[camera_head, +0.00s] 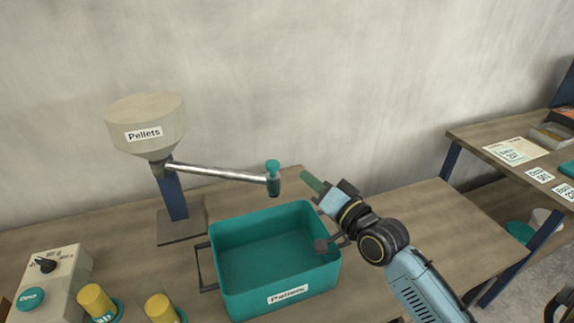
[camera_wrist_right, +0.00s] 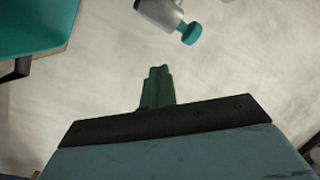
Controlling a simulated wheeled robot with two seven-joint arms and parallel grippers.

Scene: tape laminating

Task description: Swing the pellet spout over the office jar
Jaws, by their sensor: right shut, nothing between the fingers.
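The pellet hopper (camera_head: 146,122), a beige funnel labelled "Pellets", stands on a blue post. Its spout (camera_head: 215,173), a metal tube, reaches right and ends in a teal nozzle with a teal knob (camera_head: 273,166), above the teal bin. The knob (camera_wrist_right: 190,33) also shows at the top of the right wrist view. My right gripper (camera_head: 309,179), with green fingers, is shut and empty just right of the nozzle, apart from it. Two yellow cylinders (camera_head: 95,300) (camera_head: 160,307) stand at the bottom left on teal discs; no office label is readable. My left gripper is out of view.
The teal bin (camera_head: 287,309), labelled "Pellets", sits below the nozzle with dark side handles. A beige box (camera_head: 60,279) with a dark knob and teal "Dose" button stands at the left. A shelf (camera_head: 480,134) with cards is at the right. The right tabletop is clear.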

